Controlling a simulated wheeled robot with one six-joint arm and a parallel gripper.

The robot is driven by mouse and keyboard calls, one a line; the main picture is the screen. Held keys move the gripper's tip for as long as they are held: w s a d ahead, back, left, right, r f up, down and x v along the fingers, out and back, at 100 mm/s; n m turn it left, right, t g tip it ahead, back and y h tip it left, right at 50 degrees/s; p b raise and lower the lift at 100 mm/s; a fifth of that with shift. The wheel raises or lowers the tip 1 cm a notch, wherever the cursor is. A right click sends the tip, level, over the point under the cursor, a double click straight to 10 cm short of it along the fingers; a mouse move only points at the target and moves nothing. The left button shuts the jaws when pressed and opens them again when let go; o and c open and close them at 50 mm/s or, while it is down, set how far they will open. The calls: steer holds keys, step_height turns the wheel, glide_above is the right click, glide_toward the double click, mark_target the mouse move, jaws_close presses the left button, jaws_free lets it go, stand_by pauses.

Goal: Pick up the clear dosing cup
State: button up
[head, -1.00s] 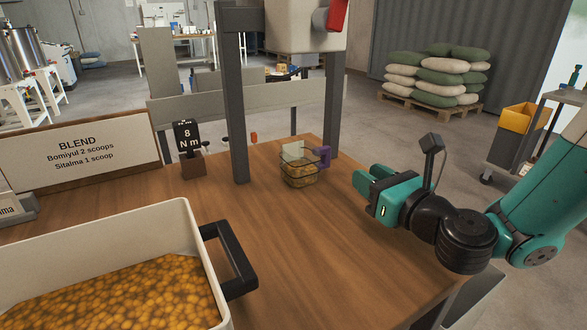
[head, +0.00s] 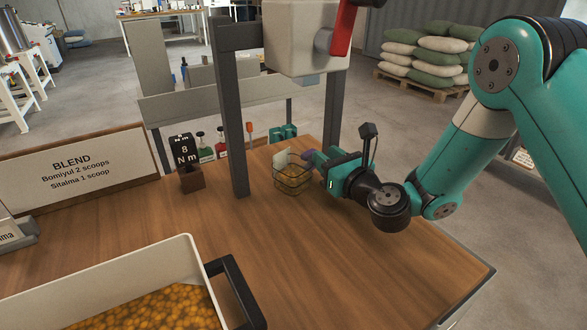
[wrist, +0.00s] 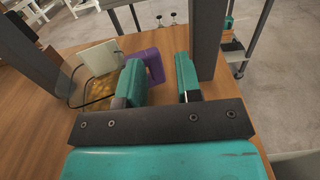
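The clear dosing cup (head: 293,182) stands on the wooden bench beneath a grey frame, with yellowish contents and a pale card-like piece at its rim. Its purple handle is mostly covered by my gripper in the head view, but the handle (wrist: 156,64) shows clearly in the wrist view. My gripper (wrist: 160,75) is open, with the handle between its fingertips, closer to the left finger. I cannot tell whether that finger touches it. In the head view my gripper (head: 313,160) reaches the cup from the right.
Dark frame posts (head: 234,120) rise close beside the cup, with a pale box and red lever (head: 346,28) above. A white tub (head: 130,270) of orange pieces is at front left. The bench's front right is clear.

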steer(key=shift+a, duration=0.25)
jaws_close()
jaws_free()
